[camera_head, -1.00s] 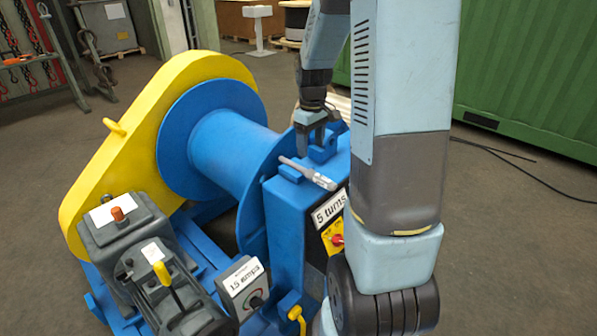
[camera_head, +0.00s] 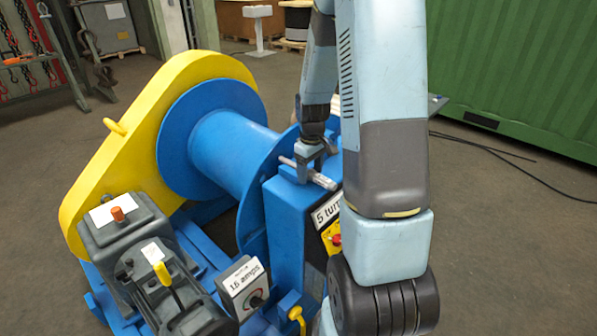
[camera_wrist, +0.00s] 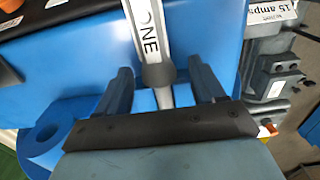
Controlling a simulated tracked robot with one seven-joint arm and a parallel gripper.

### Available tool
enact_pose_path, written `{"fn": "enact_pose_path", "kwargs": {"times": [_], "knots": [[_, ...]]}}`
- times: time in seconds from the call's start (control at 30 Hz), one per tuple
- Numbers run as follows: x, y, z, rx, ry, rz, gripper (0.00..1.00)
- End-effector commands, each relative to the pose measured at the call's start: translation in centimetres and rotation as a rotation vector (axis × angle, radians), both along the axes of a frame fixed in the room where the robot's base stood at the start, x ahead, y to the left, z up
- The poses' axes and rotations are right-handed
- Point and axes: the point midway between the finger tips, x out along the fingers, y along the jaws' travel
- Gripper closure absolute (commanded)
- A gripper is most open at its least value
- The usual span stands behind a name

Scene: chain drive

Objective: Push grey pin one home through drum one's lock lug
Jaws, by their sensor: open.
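Grey pin one (camera_head: 322,181) lies on top of the blue housing beside the blue drum (camera_head: 232,150). In the wrist view the pin (camera_wrist: 147,30) carries the word ONE and runs between my jaws, with a dark round collar near them. My gripper (camera_head: 309,172) is over the pin, its two fingers (camera_wrist: 166,88) open on either side of it. A gap shows between pin and fingers in the wrist view. A blue lug with a round hole (camera_wrist: 47,133) is at the lower left of the wrist view, clear of the pin. The pin's near end is hidden by my gripper.
The blue housing (camera_head: 285,210) bears a "5 turns" plate and a red knob on yellow (camera_head: 334,239). A grey motor (camera_head: 125,225) and an amps box (camera_head: 245,288) stand in front. A yellow guard (camera_head: 100,180) is at left. Open floor lies to the right.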

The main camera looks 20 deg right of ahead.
Motion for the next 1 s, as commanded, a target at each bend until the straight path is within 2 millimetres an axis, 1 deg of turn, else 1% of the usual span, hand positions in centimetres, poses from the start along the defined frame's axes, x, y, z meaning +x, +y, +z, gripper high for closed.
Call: {"fn": "enact_pose_path", "kwargs": {"times": [0.17,0.87,1.0], "knots": [[0.00,-0.02,0.02,0.000,0.000,0.000,0.32],[-0.01,-0.07,0.04,0.000,0.000,-0.001,0.99],[0.00,-0.09,0.07,0.000,0.000,-0.001,1.00]]}}
